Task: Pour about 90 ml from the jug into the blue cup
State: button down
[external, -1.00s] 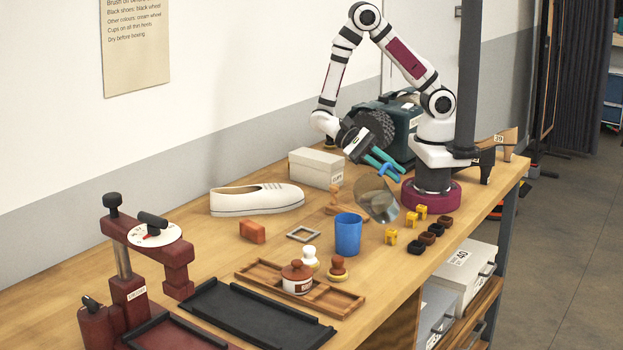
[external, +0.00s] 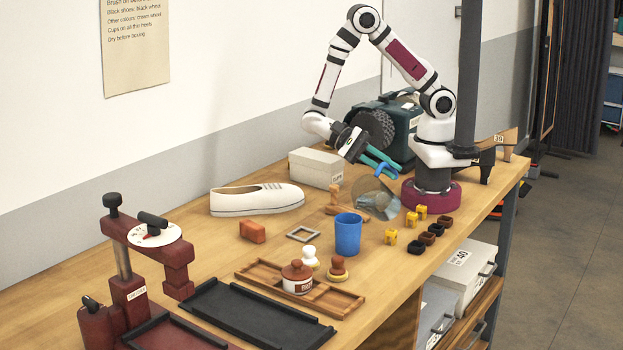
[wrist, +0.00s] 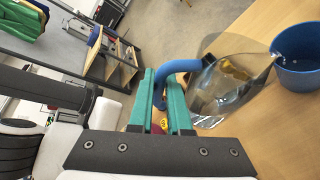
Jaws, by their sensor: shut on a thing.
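The clear jug (external: 374,199) has a blue handle, and my gripper (external: 384,168) is shut on that handle with its teal fingers. The jug is held above the table and tilted, its mouth toward the blue cup. The blue cup (external: 347,237) stands upright on the table, below and left of the jug. In the wrist view the jug (wrist: 222,98) has its lip beside the rim of the blue cup (wrist: 298,76). I cannot make out the liquid level in the jug or a stream. The inside bottom of the cup is hidden.
Yellow and dark small blocks (external: 411,222) lie right of the cup. A white shoe (external: 256,198) and a pale box (external: 315,167) stand to the left. A dark post (external: 467,80) rises near my base.

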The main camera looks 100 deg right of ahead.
jog(key=shift+w+a+r+m, duration=0.25)
jog(key=shift+w+r+m, duration=0.05)
jog(key=shift+r, duration=0.15)
jog(key=shift+w+a+r+m+g+h+p, duration=0.15)
jog(key=shift+w+a+r+m+g+p, duration=0.1)
jog(key=shift+w+r+m+g+p, duration=0.15)
jog(key=shift+w+a+r+m+g+h+p, duration=0.2)
jog(key=shift+w+a+r+m+p, duration=0.1)
jog(key=shift+r+p, duration=0.2)
dwell(1.6)
jog(key=f+n, duration=0.1)
jog(key=s+d+f+t, duration=0.1)
jog(key=s+f+n+y, duration=0.1)
jog(key=shift+s+d+f+n+t, duration=0.2)
jog(key=shift+d+n+t, duration=0.1)
jog(key=shift+d+t, duration=0.1)
jog(key=shift+s+d+f+n+t+y+b, duration=0.15)
jog(key=shift+s+d+f+n+t+b, duration=0.15)
jog(key=shift+s+d+n, duration=0.2)
jog(key=shift+s+d+f+n+t+y+b, duration=0.1)
jog(key=shift+s+d+f+n+t+b, duration=0.1)
jog(key=shift+s+d+n+t, duration=0.25)
jog(key=shift+s+a, duration=0.1)
jog(key=shift+a, duration=0.1)
dwell(0.5)
